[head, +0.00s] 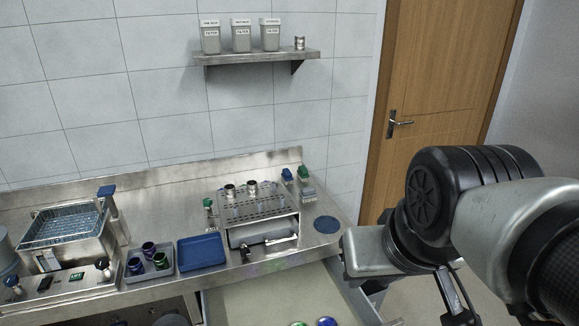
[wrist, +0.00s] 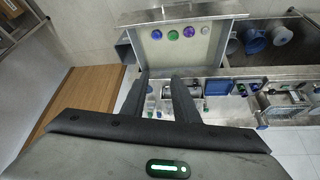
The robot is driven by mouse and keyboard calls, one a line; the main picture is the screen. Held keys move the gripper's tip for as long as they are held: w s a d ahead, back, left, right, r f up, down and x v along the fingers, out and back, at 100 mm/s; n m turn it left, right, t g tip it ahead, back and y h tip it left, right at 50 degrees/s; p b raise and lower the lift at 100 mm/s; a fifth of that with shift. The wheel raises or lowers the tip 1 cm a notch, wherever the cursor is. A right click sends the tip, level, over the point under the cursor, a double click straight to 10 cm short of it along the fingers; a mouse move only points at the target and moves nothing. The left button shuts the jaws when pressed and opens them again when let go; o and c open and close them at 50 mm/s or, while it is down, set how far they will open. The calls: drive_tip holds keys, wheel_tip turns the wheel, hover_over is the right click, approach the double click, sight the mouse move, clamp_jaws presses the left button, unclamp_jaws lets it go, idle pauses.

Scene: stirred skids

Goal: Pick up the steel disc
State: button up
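The drawer also shows at the bottom of the head view (head: 255,295), where only a green and a blue disc peek in at the lower edge. I cannot make out a plain steel disc for certain; the discs are too small to tell their material. My gripper (wrist: 159,78) is open, its two dark fingers apart with nothing visible between them. It is clear of the discs.
The steel counter holds a blue tray (head: 202,250), a grey tray of coloured cups (head: 165,270), a perforated rack (head: 262,205), a round blue mat (head: 327,225) and a basket bath (head: 65,225). A shelf (head: 256,57) with canisters hangs above. A wooden door (head: 440,90) is at right.

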drive_tip(key=shift+o, duration=0.2)
